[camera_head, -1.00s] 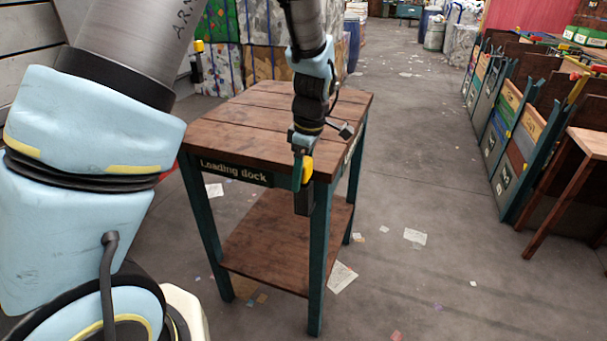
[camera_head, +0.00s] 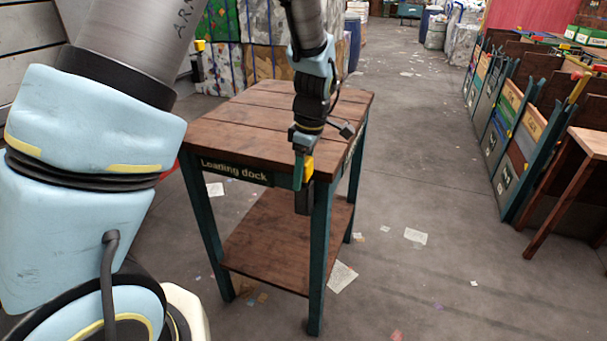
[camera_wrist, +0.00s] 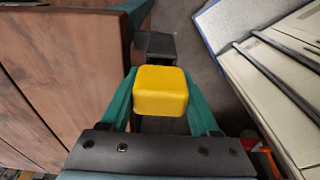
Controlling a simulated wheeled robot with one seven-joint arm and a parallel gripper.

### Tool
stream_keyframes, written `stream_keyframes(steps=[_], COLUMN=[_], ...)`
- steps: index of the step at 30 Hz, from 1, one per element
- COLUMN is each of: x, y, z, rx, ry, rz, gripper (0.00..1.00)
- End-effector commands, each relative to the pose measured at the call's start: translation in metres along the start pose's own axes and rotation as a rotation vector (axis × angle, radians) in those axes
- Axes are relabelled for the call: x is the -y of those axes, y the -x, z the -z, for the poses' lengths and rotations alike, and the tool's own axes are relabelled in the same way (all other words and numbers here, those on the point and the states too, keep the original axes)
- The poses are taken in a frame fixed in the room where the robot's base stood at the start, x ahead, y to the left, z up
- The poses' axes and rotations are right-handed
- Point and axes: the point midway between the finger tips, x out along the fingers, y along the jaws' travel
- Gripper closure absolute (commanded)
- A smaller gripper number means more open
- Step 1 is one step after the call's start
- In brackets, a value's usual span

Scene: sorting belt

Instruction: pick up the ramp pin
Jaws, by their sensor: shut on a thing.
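The ramp pin shows as a yellow block-shaped head (camera_wrist: 160,92) in the wrist view, between the two green fingers of my gripper (camera_wrist: 160,108). In the head view the yellow head (camera_head: 308,169) is at the front right corner of the loading dock table (camera_head: 235,128), just below the top's edge. My gripper (camera_head: 302,172) points down and is shut on it. A dark block (camera_head: 302,202) shows directly below the head, in front of the table leg. I cannot tell whether it belongs to the pin or to a holder. The pin's lower part is hidden.
The table top is bare, with a lower shelf (camera_head: 280,250) beneath. Sorting bins (camera_head: 510,130) and a wooden stand (camera_head: 580,150) line the right. Bales (camera_head: 270,55) stand behind. The floor between is open, with scattered paper (camera_head: 341,276).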

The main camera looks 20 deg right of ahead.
Motion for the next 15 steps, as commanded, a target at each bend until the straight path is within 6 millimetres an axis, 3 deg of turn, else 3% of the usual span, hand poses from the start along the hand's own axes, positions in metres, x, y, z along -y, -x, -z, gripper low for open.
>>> stream_keyframes(steps=[8,15], x=[-0.001,-0.001], y=[0.016,0.055], z=[0.002,0.006], rx=[0.0,0.001], ry=[0.0,0.0], rz=[-0.004,-0.006], gripper=[1.0,1.0])
